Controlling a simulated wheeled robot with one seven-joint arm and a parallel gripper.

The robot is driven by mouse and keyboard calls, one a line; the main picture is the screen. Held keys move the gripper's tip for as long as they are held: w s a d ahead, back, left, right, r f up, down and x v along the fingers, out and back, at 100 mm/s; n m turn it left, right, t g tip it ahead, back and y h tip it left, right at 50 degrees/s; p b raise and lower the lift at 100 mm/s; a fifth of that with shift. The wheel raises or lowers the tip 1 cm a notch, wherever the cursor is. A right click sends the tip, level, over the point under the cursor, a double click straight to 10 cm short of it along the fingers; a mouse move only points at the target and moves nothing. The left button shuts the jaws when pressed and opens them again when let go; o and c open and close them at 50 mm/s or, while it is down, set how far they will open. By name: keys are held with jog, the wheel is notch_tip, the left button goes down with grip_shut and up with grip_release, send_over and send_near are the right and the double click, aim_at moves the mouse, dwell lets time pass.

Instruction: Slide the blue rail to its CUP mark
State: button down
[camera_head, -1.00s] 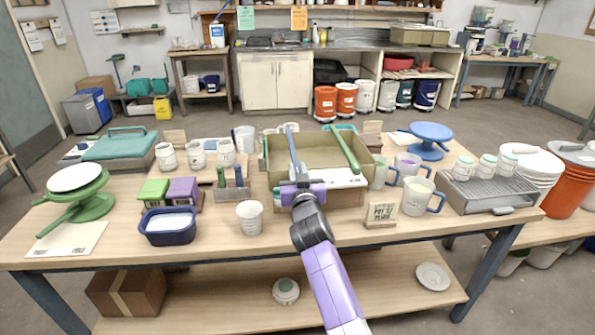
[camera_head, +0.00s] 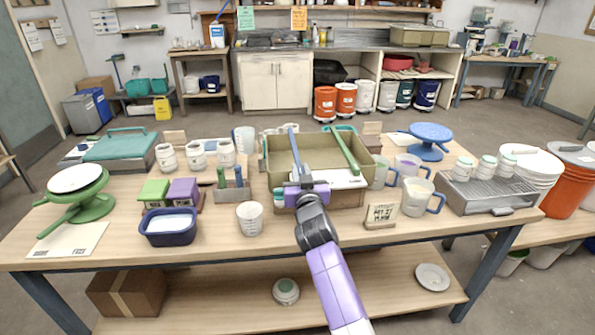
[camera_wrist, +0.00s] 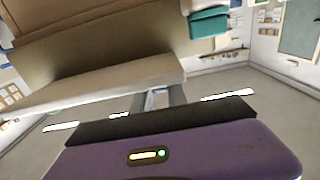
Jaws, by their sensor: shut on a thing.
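The blue rail (camera_head: 294,148) lies front to back across the olive basin (camera_head: 272,160) on the bench, left of the green rail (camera_head: 348,154). My gripper (camera_head: 300,180) is at the basin's front edge, shut on the near end of the blue rail. In the wrist view, the two grey fingers (camera_wrist: 157,98) stand on either side of a narrow pale-blue strip of the rail (camera_wrist: 156,99). A white strip (camera_head: 345,181) runs along the basin's front, right of my gripper. No CUP mark is readable; my gripper hides part of the front.
The bench in front of my gripper is clear.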

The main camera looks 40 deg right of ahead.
aim_at(319, 177)
jog(key=s+d, duration=0.1)
jog(key=d+p, duration=0.1)
jog(key=s+d+p, duration=0.1)
jog(key=d, duration=0.1)
jog(key=shift+s+r, duration=0.15)
jog(key=shift+s, duration=0.2)
jog(key=shift+s+d, duration=0.15)
jog(key=c, duration=1.3)
grip_release()
jog(key=b+v, duration=0.1)
jog(key=v, duration=0.6)
jog(key=shift+s+a, duration=0.25)
jog(key=shift+s, duration=0.1)
